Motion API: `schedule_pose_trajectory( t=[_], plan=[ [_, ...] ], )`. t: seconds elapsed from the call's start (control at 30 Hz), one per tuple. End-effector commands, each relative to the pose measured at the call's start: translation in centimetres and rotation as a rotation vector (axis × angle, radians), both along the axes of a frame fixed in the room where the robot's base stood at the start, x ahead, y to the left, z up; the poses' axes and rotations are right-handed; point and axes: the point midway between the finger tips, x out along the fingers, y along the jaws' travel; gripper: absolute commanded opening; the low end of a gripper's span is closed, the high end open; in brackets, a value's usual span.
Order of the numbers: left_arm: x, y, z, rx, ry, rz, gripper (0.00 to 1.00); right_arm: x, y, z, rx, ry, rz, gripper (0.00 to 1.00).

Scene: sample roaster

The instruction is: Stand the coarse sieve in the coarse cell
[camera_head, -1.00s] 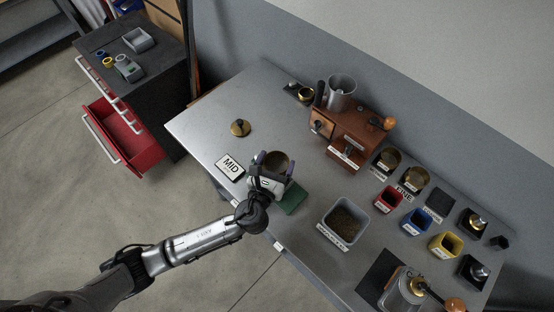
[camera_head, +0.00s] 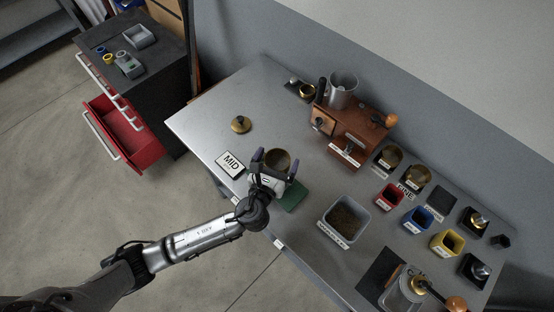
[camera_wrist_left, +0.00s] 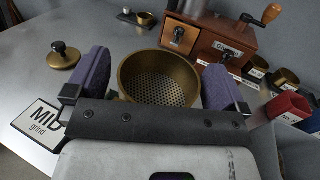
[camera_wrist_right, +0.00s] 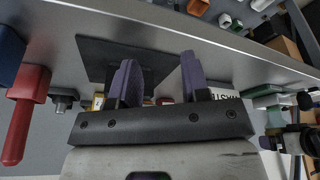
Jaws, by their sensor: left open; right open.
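A brass sieve (camera_head: 278,158) with a perforated floor stands upright by the green pad on the bench. It also shows in the left wrist view (camera_wrist_left: 160,82). My left gripper (camera_head: 275,163) is open at the sieve's near side, one purple finger to each side of it. Whether the fingers touch it I cannot tell. Two brass sieves (camera_head: 388,157) (camera_head: 415,177) stand in a row at the right, beside a bare dark cell (camera_head: 441,199) whose small label is hard to read. My right gripper (camera_wrist_right: 157,75) is open and empty in the right wrist view, near a bench edge.
A MID grind card (camera_head: 230,164) and a brass knobbed weight or lid (camera_head: 240,125) lie left of the sieve. A wooden grinder (camera_head: 352,132) stands behind. A grey bin of grounds (camera_head: 344,221) and red, blue and yellow cups (camera_head: 416,221) stand right.

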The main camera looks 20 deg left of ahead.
Motion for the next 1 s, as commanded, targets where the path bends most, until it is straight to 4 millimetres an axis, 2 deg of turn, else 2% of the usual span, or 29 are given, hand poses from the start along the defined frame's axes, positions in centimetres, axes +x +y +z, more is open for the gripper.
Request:
schedule_pose_trajectory(
  t=[0.03,0.17,0.4,0.6,0.8,1.0],
  plan=[
    [0.0,0.0,-0.5,-0.001,-0.002,-0.001,1.00,0.0,0.0,-0.9,0.000,0.000,0.000,0.43],
    [-2.5,-0.1,0.0,-0.001,0.001,-0.002,1.00,0.0,0.0,-0.2,-0.001,0.003,0.000,0.43],
    [-7.5,-0.3,-0.6,0.000,0.001,-0.001,1.00,0.0,0.1,0.0,0.004,0.001,-0.002,0.43],
    [-11.0,-0.4,-0.6,-0.001,0.001,-0.001,1.00,0.0,0.2,0.0,0.006,0.001,-0.003,0.43],
    [-13.0,-0.4,-0.6,0.000,0.000,0.000,1.00,0.0,0.3,0.0,0.009,0.001,-0.005,0.43],
    [-13.8,-0.4,-0.6,0.000,-0.002,0.000,1.00,0.0,0.2,0.0,0.009,0.001,-0.005,0.43]
  ],
)
